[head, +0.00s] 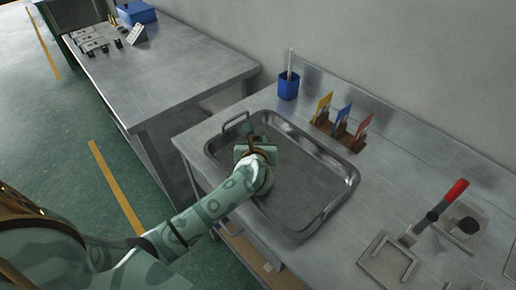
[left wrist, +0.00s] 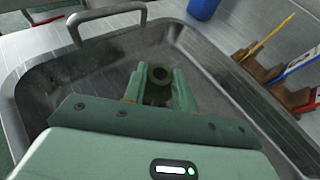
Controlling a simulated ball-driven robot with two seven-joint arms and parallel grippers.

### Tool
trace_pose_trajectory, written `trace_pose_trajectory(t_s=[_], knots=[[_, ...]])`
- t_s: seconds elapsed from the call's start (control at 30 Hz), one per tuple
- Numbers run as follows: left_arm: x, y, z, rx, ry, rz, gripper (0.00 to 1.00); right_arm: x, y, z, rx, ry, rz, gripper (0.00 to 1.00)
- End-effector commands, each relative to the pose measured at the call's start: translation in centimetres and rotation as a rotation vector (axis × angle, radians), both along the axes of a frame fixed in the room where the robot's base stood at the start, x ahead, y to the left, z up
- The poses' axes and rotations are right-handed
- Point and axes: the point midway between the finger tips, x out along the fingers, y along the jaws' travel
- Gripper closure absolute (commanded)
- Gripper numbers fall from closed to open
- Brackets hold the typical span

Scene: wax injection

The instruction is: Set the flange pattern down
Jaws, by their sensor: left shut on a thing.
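My left gripper (head: 262,140) reaches down over the metal tray (head: 312,192) from its near left side. In the left wrist view its fingers (left wrist: 159,92) are shut on the flange pattern (left wrist: 158,75), a small dark green round piece with a hole in it. The pattern is over the tray's floor (left wrist: 98,78); I cannot tell whether it touches it. In the head view my gripper mostly hides the pattern. My right gripper is not in view.
The tray has raised walls and a handle (left wrist: 108,14) at each end. A red-handled press (head: 448,200) is at right. The tray's right part is clear.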

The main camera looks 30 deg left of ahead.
Motion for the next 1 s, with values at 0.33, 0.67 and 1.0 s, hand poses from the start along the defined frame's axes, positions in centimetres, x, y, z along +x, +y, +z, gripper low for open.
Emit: trace_pose_trajectory(t_s=[0.33, 0.67, 1.0], knots=[[-0.1, -0.1, -2.1, 0.0, 0.001, -0.001, 0.94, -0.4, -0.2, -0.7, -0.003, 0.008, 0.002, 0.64], [-0.1, -0.1, -2.4, 0.0, 0.002, -0.001, 0.51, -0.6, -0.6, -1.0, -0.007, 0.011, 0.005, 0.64], [-0.5, -0.3, -1.7, -0.001, 0.002, -0.002, 0.51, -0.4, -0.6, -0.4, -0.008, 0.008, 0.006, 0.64]])
